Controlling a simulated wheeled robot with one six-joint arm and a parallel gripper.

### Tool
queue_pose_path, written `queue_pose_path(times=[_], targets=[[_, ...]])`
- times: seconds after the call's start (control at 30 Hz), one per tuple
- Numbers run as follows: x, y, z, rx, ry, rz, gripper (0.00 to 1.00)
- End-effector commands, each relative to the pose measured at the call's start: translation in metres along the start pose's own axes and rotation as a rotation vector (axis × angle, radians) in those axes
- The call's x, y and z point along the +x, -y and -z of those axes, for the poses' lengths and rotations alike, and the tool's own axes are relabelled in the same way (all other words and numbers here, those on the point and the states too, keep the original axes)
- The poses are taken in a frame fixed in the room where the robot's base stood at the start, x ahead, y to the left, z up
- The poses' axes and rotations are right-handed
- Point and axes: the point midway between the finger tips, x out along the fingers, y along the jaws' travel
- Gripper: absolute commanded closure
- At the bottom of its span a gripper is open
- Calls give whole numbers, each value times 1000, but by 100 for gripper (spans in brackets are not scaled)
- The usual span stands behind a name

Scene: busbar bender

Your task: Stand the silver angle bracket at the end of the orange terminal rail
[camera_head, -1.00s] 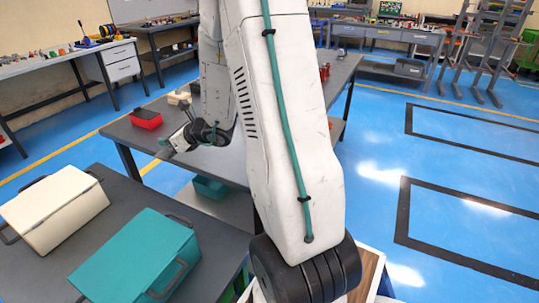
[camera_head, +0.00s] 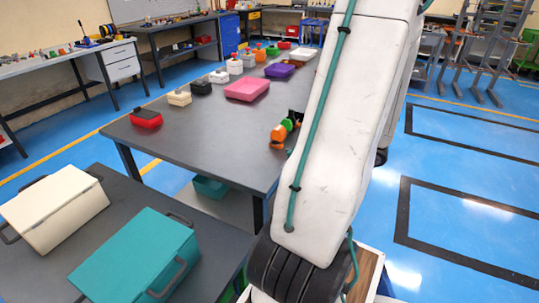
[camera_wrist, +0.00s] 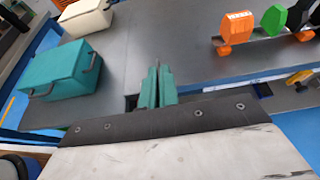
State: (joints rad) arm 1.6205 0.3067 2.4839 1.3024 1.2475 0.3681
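I cannot make out a silver angle bracket in any view. A row of orange, green and black pieces (camera_head: 285,130) lies on the grey table near its right edge, partly beside my arm. The wrist view shows an orange piece (camera_wrist: 235,30) at upper right, with a green and a black piece beyond it; I cannot tell which part is the rail. My gripper (camera_wrist: 157,72) shows in the wrist view as two teal fingers close together with a narrow gap, well left of the orange piece. Whether something thin is between them is unclear. The head view hides my gripper behind my arm.
The grey table (camera_head: 190,135) holds a red bin (camera_head: 146,119), a pink tray (camera_head: 247,89) and several small boxes. A nearer table carries a cream case (camera_head: 52,208) and a teal case (camera_head: 135,258). The table's left front part is bare.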

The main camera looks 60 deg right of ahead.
Motion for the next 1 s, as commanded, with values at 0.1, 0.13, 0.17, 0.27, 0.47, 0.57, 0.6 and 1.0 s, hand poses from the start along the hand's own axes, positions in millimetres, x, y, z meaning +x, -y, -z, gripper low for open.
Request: queue_pose_path(times=[0.1,0.13,0.17,0.27,0.47,0.57,0.6,1.0], targets=[[-1,2,1,0,0,0,100],[3,5,0,0,0,-1,100],[7,8,-1,0,0,-2,100],[27,22,-6,-2,0,-5,100],[69,54,-19,-2,0,-3,100],[88,68,-24,-1,0,-2,100],[93,73,-26,-1,0,-1,100],[122,94,-29,4,0,0,100]])
